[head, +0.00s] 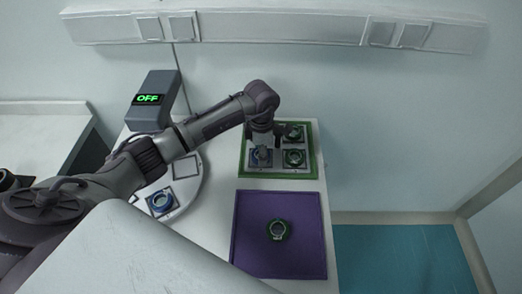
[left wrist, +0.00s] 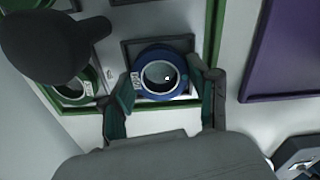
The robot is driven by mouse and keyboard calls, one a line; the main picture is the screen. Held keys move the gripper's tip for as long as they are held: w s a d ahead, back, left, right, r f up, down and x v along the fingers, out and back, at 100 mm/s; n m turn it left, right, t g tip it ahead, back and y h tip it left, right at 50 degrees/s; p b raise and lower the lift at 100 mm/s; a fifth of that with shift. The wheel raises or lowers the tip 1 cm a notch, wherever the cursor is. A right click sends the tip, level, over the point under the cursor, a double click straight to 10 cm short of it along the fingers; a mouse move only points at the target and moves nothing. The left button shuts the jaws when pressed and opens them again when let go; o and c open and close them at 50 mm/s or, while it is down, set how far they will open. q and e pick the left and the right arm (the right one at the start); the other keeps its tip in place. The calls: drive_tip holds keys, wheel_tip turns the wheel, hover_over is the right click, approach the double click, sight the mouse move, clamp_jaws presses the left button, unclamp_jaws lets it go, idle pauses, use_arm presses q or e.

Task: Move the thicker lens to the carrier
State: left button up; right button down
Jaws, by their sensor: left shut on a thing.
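My left gripper (head: 262,150) is over the lower-left seat of the green-edged tray (head: 308,173). In the left wrist view, its fingers are shut on a blue-ringed lens (left wrist: 150,88), one on each side. This lens is at a dark square seat (left wrist: 130,46); I cannot tell whether it is lifted. A second blue-ringed lens (head: 162,201) sits in a square seat on the white round plate (head: 196,190). Which lens is thicker is not clear, nor which support is the carrier. My right gripper is out of view.
Two green-ringed pieces (head: 294,158) (head: 293,133) sit on the tray's right side. Another green-ringed piece (head: 278,230) lies on the purple mat (head: 250,255). The round plate has an empty-looking square seat (head: 186,167). A grey box (head: 153,99) reading OFF stands behind it.

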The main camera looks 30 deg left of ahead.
use_arm(q)
drive_tip(key=shift+f, duration=0.15)
drive_tip(key=o, duration=1.1)
drive_tip(key=shift+o, duration=0.4)
